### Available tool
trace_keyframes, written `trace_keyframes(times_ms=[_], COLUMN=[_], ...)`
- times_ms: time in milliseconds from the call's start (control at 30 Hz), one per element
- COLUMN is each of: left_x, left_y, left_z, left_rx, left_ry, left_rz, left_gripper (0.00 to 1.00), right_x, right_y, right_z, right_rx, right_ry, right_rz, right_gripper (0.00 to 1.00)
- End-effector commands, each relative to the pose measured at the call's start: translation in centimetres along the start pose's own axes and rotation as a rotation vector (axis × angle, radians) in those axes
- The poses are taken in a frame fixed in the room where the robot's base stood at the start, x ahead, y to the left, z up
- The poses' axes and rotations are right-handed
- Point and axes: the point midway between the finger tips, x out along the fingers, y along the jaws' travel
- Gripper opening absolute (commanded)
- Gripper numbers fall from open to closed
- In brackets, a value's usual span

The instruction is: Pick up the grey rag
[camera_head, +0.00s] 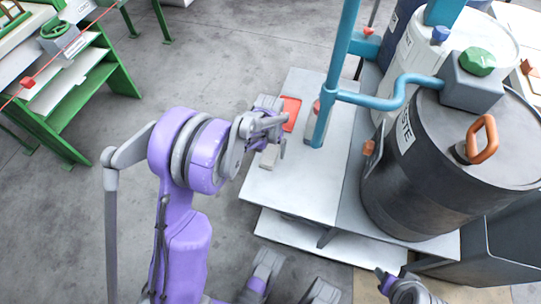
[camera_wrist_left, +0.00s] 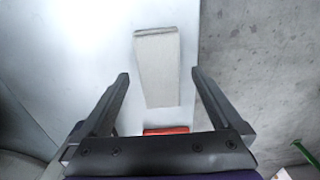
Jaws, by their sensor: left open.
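The grey rag (camera_wrist_left: 158,68) is a pale, folded, flat strip on the light tabletop in the left wrist view. It shows as a small pale patch beside my gripper in the head view (camera_head: 270,156). My left gripper (camera_head: 277,132) is open and empty above the left edge of the table. In the left wrist view its two dark fingers (camera_wrist_left: 160,82) stand on either side of the rag, with a gap on both sides. Contact with the rag is not visible. A grey and purple part of mine is cut off at the bottom right of the head view; its jaws cannot be made out.
A red tray-like item (camera_head: 291,113) lies near the rag. A blue pipe (camera_head: 337,70) rises close to the right of the gripper. A dark drum (camera_head: 425,165) and a white drum (camera_head: 465,40) stand further right. Green steps (camera_head: 85,85) stand at the left.

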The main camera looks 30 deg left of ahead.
Motion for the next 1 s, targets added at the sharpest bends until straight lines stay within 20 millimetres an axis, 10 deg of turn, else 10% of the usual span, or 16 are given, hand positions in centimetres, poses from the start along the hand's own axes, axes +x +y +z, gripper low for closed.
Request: trace_keyframes(times_ms=[333,800,1000], left_x=[1.48,1.47,1.41], left_y=[0.05,0.05,0.05], left_z=[-0.01,-0.01,-0.01], left_rx=[0.0,0.0,0.0], left_ry=[0.001,0.001,0.001], left_rz=[0.0,0.0,0.0], left_gripper=[0.98,0.14,0.14], right_x=[0.48,0.49,0.47], right_y=[0.0,0.0,0.0], right_z=[0.12,0.12,0.12], right_rx=[0.0,0.0,0.0], right_ry=[-0.001,-0.001,-0.001], right_rz=[0.0,0.0,0.0], right_gripper=[0.47,0.47,0.47])
